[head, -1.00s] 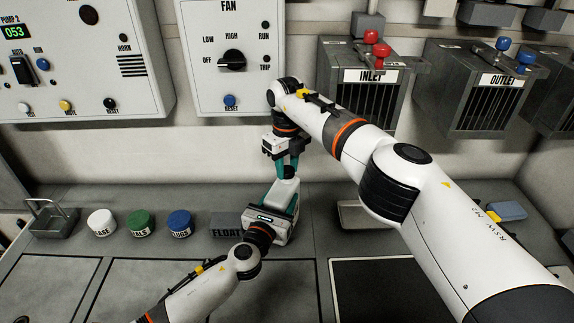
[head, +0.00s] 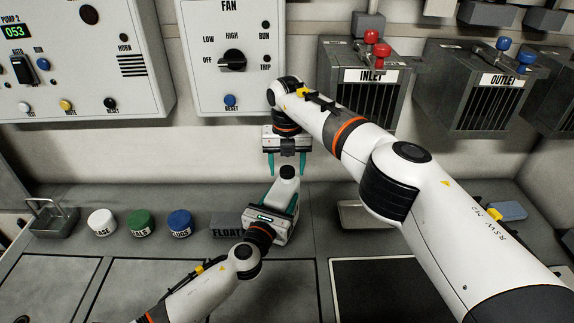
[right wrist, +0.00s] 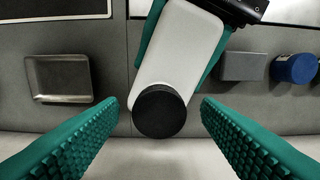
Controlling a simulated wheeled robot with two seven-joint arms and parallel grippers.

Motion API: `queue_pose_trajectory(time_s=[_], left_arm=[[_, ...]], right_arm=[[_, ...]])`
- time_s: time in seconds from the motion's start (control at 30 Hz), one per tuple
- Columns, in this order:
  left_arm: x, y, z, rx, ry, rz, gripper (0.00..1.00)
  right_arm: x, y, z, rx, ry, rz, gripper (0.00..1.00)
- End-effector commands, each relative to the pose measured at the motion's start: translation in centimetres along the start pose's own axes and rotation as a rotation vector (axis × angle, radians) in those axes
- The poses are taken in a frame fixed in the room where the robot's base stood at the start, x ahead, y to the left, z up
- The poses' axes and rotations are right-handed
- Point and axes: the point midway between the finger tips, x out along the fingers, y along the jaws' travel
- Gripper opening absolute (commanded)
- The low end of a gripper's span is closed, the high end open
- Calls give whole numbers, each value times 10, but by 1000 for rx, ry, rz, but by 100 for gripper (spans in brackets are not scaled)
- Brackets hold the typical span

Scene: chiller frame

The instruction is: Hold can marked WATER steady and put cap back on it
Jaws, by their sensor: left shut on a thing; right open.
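The can (head: 283,190) is a white bottle-like container standing at the middle of the bench; no WATER marking is readable. My left gripper (head: 281,199) is shut on its body, with teal fingers on both sides. A black round cap (right wrist: 159,111) sits on the can's neck in the right wrist view, where the white body (right wrist: 178,50) extends behind it. I cannot tell how tightly the cap is seated. My right gripper (head: 287,169) is open above the can, its fingers pointing down, apart from the cap on both sides.
White (head: 102,222), green (head: 141,223) and blue (head: 180,223) lidded tubs and a grey FLOAT block (head: 226,227) stand left of the can. A shallow metal tray (right wrist: 58,99) lies on the other side. The FAN panel (head: 203,95) is on the wall behind.

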Motion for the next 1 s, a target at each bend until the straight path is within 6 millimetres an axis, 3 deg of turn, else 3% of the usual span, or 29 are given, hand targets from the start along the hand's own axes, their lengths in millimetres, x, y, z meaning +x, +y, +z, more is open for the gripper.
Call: queue_pose_trajectory(time_s=[0.17,0.5,0.7,1.0], left_arm=[[0,0,0,0,-1,0,0],[0,0,0,0,-1,0,0],[0,0,0,0,0,0,0],[0,0,0,0,0,0,0]], right_arm=[[-24,0,-1,-1,4,-1,58],[-96,-1,0,2,3,1,58],[-114,0,0,1,1,1,58],[-119,0,1,0,1,0,58]])
